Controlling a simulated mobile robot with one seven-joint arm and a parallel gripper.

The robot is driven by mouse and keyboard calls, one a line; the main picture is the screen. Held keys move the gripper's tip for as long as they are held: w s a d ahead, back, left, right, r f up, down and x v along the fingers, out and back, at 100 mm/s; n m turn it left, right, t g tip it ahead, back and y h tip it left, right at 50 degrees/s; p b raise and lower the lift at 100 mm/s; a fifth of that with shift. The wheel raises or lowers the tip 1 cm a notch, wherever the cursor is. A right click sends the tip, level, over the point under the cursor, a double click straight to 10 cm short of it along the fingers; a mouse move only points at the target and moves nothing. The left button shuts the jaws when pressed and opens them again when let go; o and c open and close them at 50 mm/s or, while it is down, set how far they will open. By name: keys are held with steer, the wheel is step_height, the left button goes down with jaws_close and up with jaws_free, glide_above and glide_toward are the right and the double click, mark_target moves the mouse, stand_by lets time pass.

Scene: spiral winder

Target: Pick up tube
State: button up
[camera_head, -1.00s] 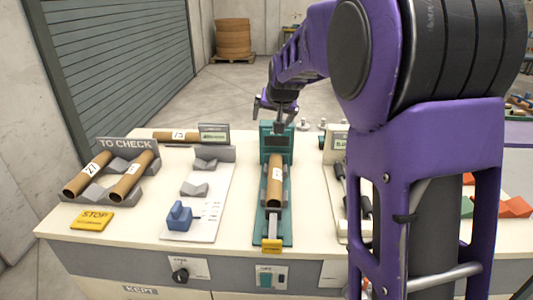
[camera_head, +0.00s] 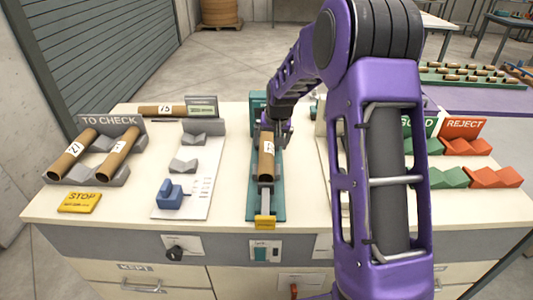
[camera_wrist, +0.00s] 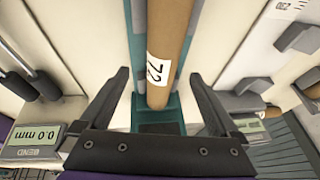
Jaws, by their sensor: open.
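A brown cardboard tube (camera_head: 266,160) with a white number label lies lengthwise on a narrow green fixture (camera_head: 279,208) in the middle of the bench. My gripper (camera_head: 282,132) is low at the tube's far end, partly hidden behind my arm. In the wrist view my gripper (camera_wrist: 160,76) is open and empty, with one finger on each side of the tube (camera_wrist: 170,40). The tube's near end in that view lies between the fingers, with gaps on both sides. I cannot tell the exact height between fingers and tube.
Two more tubes (camera_head: 72,155) lie in the grey TO CHECK rack at left; another tube (camera_head: 161,110) lies behind. A grey stand with a blue block (camera_head: 169,192) is left of the fixture. A gauge with a display (camera_wrist: 38,139) shows in the wrist view. Green and red racks (camera_head: 495,177) stand at right.

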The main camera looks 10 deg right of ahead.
mark_target(267, 149)
steer(key=shift+x, duration=3.05)
steer(key=shift+a, duration=0.15)
steer(key=shift+c, duration=0.4)
jaws_close()
steer(key=shift+r, duration=0.2)
